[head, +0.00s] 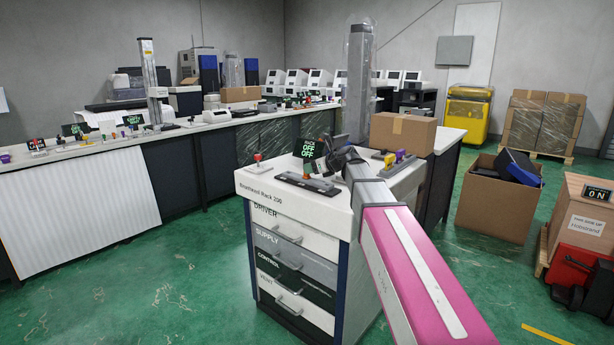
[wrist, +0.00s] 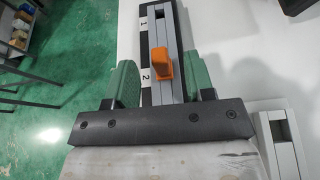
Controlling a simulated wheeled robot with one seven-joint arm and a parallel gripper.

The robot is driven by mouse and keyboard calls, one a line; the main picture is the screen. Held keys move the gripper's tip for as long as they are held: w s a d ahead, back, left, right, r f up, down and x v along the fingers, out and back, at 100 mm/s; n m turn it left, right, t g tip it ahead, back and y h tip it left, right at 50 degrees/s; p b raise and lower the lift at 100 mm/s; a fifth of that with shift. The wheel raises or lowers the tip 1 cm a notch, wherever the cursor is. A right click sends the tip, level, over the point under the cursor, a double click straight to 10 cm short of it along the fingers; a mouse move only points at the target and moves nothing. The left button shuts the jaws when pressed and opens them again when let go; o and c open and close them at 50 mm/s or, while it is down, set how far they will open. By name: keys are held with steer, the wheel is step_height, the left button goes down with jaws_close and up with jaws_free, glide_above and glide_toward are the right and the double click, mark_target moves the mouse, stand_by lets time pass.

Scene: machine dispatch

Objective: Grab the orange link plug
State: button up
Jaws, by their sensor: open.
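The orange link plug (wrist: 163,64) stands upright in a slotted grey rail (wrist: 173,38) in the wrist view, just beyond the mark 2. The mark 1 is farther up the same strip. My gripper (wrist: 163,84) is open, with one green finger to the left of the plug and one to the right. Gaps show on both sides, and nothing is held. In the head view my gripper (head: 330,162) is over the top of the drawer cabinet (head: 262,187).
A screen reading RACK OFF OFF (head: 310,148) stands behind my gripper. A red-topped switch (head: 257,160) is to the left, and purple (head: 400,155) and yellow (head: 389,161) parts are to the right. Another slotted pale block (wrist: 281,140) lies at lower right in the wrist view.

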mark_target(303, 178)
steer(key=x, duration=0.5)
steer(key=shift+a, duration=0.1)
jaws_close()
